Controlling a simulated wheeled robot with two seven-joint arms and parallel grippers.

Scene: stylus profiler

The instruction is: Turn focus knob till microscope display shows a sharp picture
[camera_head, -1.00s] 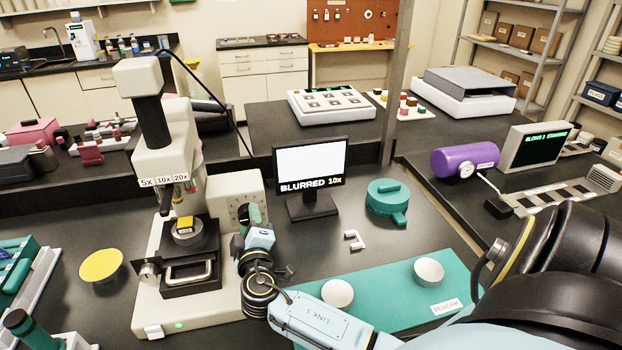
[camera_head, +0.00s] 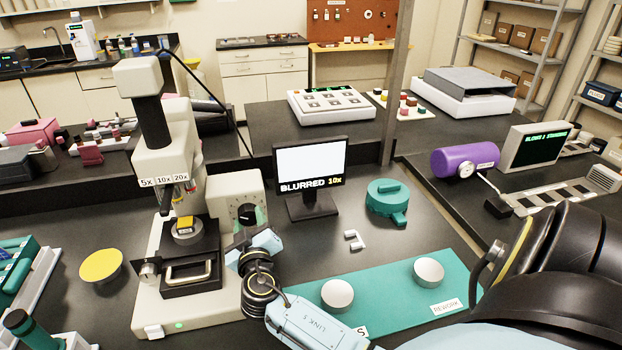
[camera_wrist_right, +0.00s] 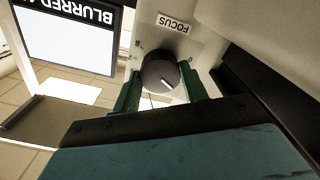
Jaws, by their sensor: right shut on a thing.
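The white microscope (camera_head: 140,305) stands at the left-centre of the black bench, with a small yellow-topped sample (camera_head: 185,224) on its stage. The black focus knob (camera_head: 246,214) is on the side housing; in the right wrist view the knob (camera_wrist_right: 162,72) sits under a FOCUS label, its white mark pointing down and right. My right gripper (camera_wrist_right: 161,88) has its green fingers shut on the knob's two sides. The microscope display (camera_head: 310,160) shows a plain white picture and reads BLURRED 10x. My left gripper is not in view.
A teal lidded pot (camera_head: 387,197) and a small white bracket (camera_head: 353,240) lie right of the display. A teal mat (camera_head: 390,285) with two white discs lies in front. A yellow disc (camera_head: 101,265) is left of the microscope.

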